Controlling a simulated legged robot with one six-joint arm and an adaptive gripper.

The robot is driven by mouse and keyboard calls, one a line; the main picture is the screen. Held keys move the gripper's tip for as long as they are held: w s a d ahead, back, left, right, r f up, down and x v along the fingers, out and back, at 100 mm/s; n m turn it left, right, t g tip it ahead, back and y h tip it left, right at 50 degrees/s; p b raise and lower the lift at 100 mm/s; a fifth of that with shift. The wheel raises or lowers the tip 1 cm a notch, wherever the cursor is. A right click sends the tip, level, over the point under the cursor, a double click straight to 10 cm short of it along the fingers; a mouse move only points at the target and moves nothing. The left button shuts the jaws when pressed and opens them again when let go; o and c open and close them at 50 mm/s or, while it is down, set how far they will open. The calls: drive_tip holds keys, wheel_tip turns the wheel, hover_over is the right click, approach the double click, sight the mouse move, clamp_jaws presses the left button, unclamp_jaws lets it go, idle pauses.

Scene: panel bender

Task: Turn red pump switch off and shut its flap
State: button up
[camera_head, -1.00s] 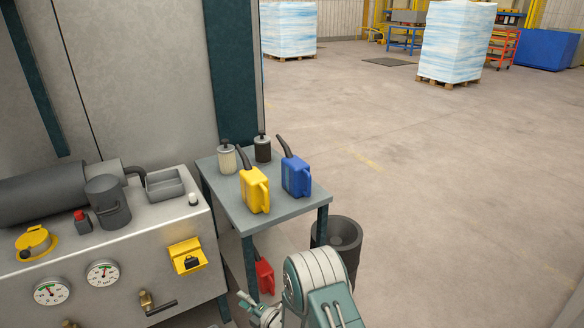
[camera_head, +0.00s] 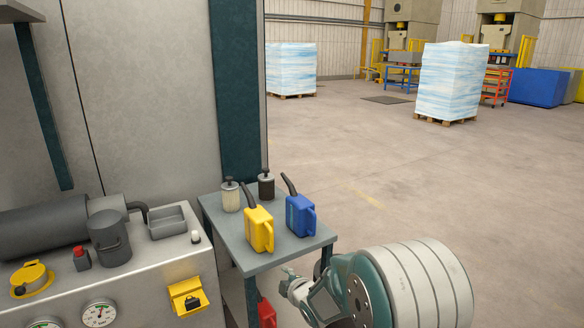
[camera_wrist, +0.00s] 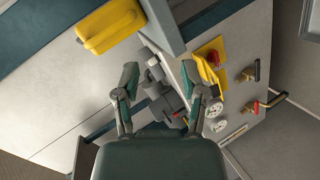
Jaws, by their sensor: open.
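A yellow box (camera_head: 186,295) with a dark part on it is on the front of the grey machine unit. In the wrist view a yellow flap (camera_wrist: 204,74) stands out from the panel, with a red switch knob (camera_wrist: 213,57) beside it. I cannot tell the knob's setting. My gripper (camera_wrist: 160,77) is open and empty, with its fingers apart from the box. In the head view my gripper (camera_head: 291,283) is right of the unit, beside the small table.
The small table (camera_head: 287,255) carries a yellow can (camera_head: 259,230), a blue can (camera_head: 300,215) and two small containers. A red can (camera_head: 266,313) is below. Open floor lies to the right.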

drive_tip(key=s+d+r+m+g+h, duration=0.2)
drive_tip(key=s+d+r+m+h, duration=0.3)
drive_tip(key=s+d+r+m, duration=0.65)
drive_tip(key=s+d+r+m+g, duration=0.2)
drive_tip(key=s+d+m, duration=0.1)
drive_tip(key=s, duration=0.9)
drive_tip(key=s+d+r+m+g, duration=0.2)
drive_tip(key=s+d+m, duration=0.1)
drive_tip(key=s, duration=0.9)
drive_tip(key=shift+s+m+h, duration=0.35)
drive_tip(key=shift+m+h, duration=0.05)
drive_tip(key=shift+m, duration=0.35)
drive_tip(key=shift+c, duration=0.3)
